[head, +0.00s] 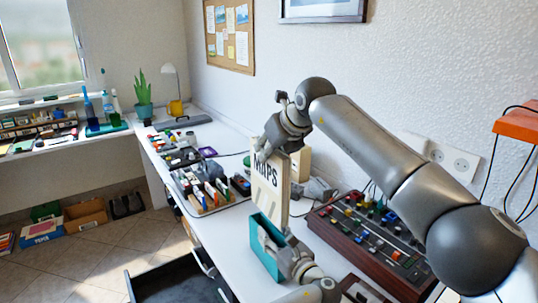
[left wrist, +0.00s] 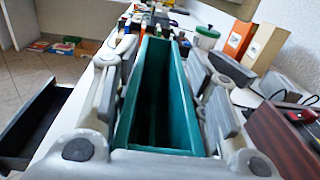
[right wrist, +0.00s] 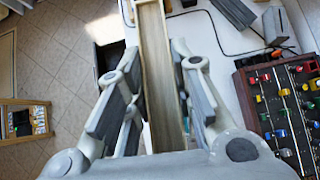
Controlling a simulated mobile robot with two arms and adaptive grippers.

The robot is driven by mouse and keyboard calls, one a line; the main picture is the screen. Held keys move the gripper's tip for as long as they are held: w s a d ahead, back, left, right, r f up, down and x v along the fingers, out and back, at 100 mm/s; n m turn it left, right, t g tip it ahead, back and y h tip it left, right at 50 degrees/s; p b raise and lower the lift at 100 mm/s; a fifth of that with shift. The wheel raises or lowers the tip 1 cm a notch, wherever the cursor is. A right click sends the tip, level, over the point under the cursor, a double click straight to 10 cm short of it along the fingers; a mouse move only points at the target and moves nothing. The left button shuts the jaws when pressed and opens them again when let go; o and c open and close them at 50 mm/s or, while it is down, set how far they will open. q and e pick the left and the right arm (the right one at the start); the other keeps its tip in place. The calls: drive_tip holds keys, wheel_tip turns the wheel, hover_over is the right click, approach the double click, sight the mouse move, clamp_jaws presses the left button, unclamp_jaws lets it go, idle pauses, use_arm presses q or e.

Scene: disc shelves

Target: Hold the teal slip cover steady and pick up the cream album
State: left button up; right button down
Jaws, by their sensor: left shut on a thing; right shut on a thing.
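The teal slip cover (head: 266,254) stands upright at the white desk's near edge. My left gripper (head: 296,256) is shut on it, with one finger along each side. In the left wrist view the slip cover (left wrist: 127,128) shows its open top and a dark, empty inside. The cream album (head: 268,186), marked MAPS, is upright just above and behind the cover in the head view. My right gripper (head: 277,143) is shut on its upper part. In the right wrist view the album (right wrist: 155,60) runs edge-on between the fingers. Its lower end is partly hidden by the cover.
A brown mixer panel (head: 372,238) with coloured knobs stands right of the cover. A tray of small items (head: 212,195) lies beyond on the left. A dark open drawer (head: 175,281) juts out below the desk. An orange box (left wrist: 238,38) stands behind.

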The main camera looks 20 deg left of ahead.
use_arm(q)
drive_tip(key=o, duration=1.1)
drive_tip(key=v, duration=1.2)
drive_tip(key=shift+s+f, duration=0.1)
